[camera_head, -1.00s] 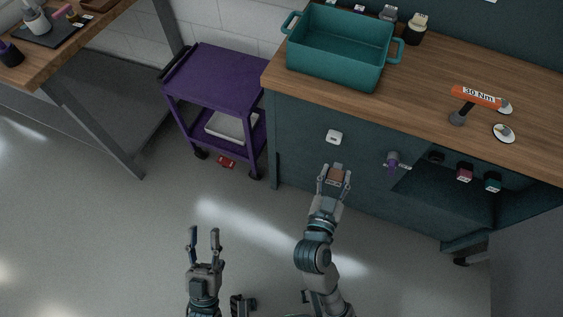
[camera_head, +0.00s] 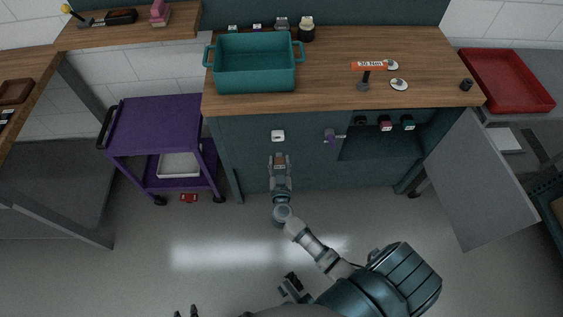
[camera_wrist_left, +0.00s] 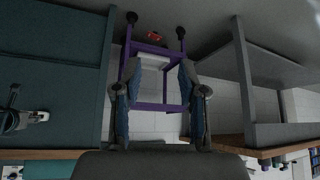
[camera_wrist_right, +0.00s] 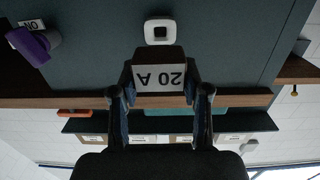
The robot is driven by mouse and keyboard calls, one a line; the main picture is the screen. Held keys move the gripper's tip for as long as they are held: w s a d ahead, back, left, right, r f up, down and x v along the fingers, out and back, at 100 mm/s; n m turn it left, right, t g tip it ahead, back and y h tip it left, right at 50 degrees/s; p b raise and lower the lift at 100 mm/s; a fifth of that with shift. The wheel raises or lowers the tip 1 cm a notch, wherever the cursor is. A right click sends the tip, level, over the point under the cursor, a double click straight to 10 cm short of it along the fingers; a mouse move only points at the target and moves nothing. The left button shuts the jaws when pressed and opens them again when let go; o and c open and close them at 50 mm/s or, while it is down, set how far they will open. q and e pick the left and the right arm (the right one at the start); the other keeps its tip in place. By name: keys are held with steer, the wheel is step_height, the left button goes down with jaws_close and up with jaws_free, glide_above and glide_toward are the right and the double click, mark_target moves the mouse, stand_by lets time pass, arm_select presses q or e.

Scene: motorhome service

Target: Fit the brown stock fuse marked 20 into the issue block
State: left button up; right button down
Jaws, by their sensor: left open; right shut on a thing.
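The brown fuse (camera_head: 280,161) is in my right gripper (camera_head: 280,160), which is shut on it in front of the dark teal cabinet. In the right wrist view, its white face (camera_wrist_right: 159,77) reads "20 A", upside down. Just beyond it on the cabinet front is a small white square fitting with a dark opening (camera_wrist_right: 158,32), also visible in the head view (camera_head: 277,135). The fuse appears apart from it. I cannot tell whether this fitting is the issue block. My left gripper (camera_wrist_left: 160,80) is open and empty; only its fingertips show at the head view's bottom edge.
A purple handle (camera_head: 329,139) marked ON sticks out right of the white fitting. Several coloured knobs (camera_head: 385,124) are further right. A teal bin (camera_head: 254,83) and an orange 30 Nm tool (camera_head: 369,66) are on the counter. A purple cart (camera_head: 155,125) stands left.

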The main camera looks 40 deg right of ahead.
mark_target(279, 156)
steer(key=shift+a+r, duration=0.1)
steer(key=shift+a, duration=0.35)
steer(key=shift+d, duration=0.55)
steer(key=shift+d+p, duration=0.35)
steer(key=shift+w+a+p, duration=0.3)
steer(key=shift+w+p, duration=0.15)
steer(key=shift+w, duration=0.15)
steer(key=x, duration=0.3)
steer(key=shift+w+d, duration=0.2)
steer(key=shift+d, duration=0.2)
arm_select(q)
steer(key=s+a+f+g+y, duration=0.1)
steer(key=s+a+g, duration=0.2)
steer(key=s, duration=0.4)
steer(key=shift+s+g+p, duration=0.3)
steer(key=shift+s+g, duration=0.05)
steer(key=shift+g, duration=0.25)
arm_select(e)
steer(key=shift+w, duration=0.4)
arm_select(q)
steer(key=shift+d, duration=0.1)
arm_select(e)
steer(key=shift+d, duration=0.1)
